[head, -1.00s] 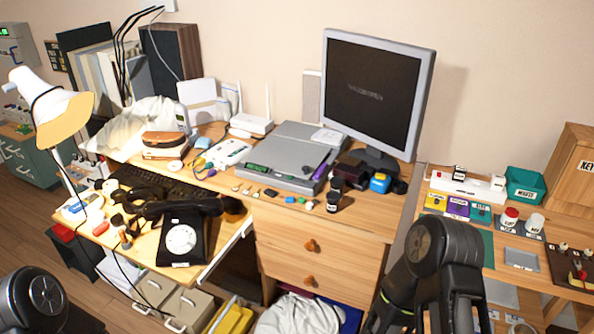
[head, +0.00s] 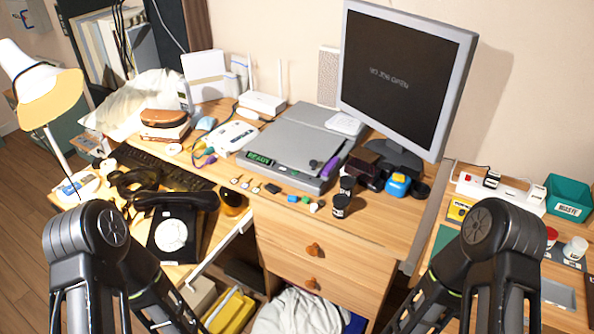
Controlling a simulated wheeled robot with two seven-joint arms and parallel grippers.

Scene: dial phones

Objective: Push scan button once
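A grey flatbed scanner (head: 300,133) sits on the desk in front of the monitor. Its green lit display (head: 259,159) is at the front left edge and seems to read READY. I cannot make out which small mark on its front is the scan button. A purple item (head: 331,167) lies at the scanner's front right corner. The monitor screen (head: 390,75) is dark and reads NO JOB OPEN. My two arms rise at the bottom left and bottom right, apart from the scanner. Neither gripper's fingertips show.
Small loose items (head: 256,187), dark jars (head: 341,205) and a blue-topped item (head: 397,185) stand in front of and right of the scanner. A black dial phone (head: 172,235) is at the lower left. A white router (head: 262,103) stands behind. The drawer unit (head: 320,250) is below.

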